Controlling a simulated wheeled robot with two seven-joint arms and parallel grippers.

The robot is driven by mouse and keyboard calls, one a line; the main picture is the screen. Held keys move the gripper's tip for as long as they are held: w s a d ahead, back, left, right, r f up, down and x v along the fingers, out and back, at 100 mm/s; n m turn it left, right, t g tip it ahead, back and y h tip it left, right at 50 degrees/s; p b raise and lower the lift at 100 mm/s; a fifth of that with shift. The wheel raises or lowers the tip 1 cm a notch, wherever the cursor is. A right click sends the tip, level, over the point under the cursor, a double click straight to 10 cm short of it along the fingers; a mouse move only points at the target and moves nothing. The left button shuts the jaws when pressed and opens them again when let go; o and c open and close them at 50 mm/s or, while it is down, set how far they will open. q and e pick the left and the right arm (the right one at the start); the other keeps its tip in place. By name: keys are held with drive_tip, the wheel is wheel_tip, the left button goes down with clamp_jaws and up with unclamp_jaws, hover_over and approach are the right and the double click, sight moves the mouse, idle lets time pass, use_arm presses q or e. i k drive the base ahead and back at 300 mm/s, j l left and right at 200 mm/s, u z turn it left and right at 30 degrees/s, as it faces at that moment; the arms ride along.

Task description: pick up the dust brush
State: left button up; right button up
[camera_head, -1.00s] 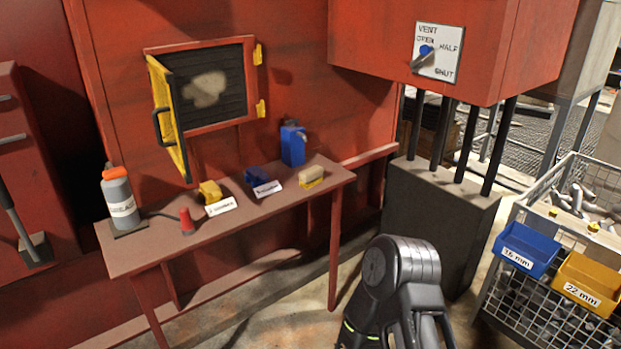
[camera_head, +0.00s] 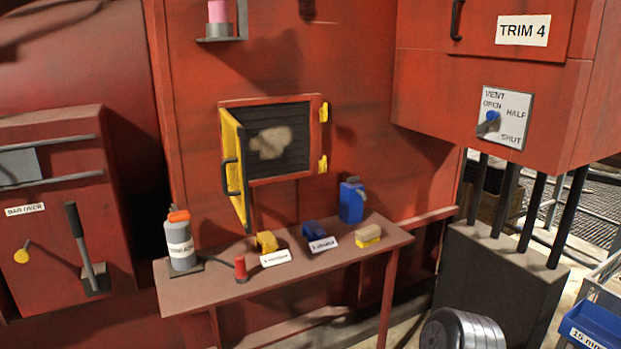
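A small block with a yellow base and a beige top (camera_head: 368,236), which looks like the dust brush, lies near the right end of the narrow brown bench (camera_head: 215,290). Nothing touches it from above. Neither of my grippers is in view. Only a rounded dark grey part of one of my arms shows at the bottom edge, right of the bench.
On the bench stand a grey bottle with an orange top (camera_head: 180,243), a red cone-like piece (camera_head: 240,268), yellow (camera_head: 266,242) and blue (camera_head: 314,231) holders with labels, and a blue container (camera_head: 351,200). An open yellow door (camera_head: 234,170) juts out above the bench.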

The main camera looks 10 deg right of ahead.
sight(367, 235)
drive_tip(key=i+l+u, duration=0.3)
drive_tip(key=l, duration=0.4)
drive_tip(key=i+l+u, duration=0.25)
drive_tip(key=l, duration=0.5)
drive_tip(key=i+l+u, duration=0.1)
drive_tip(key=l+u, duration=0.2)
drive_tip(key=l, duration=0.45)
drive_tip(key=l+u, duration=0.3)
drive_tip(key=l, duration=0.5)
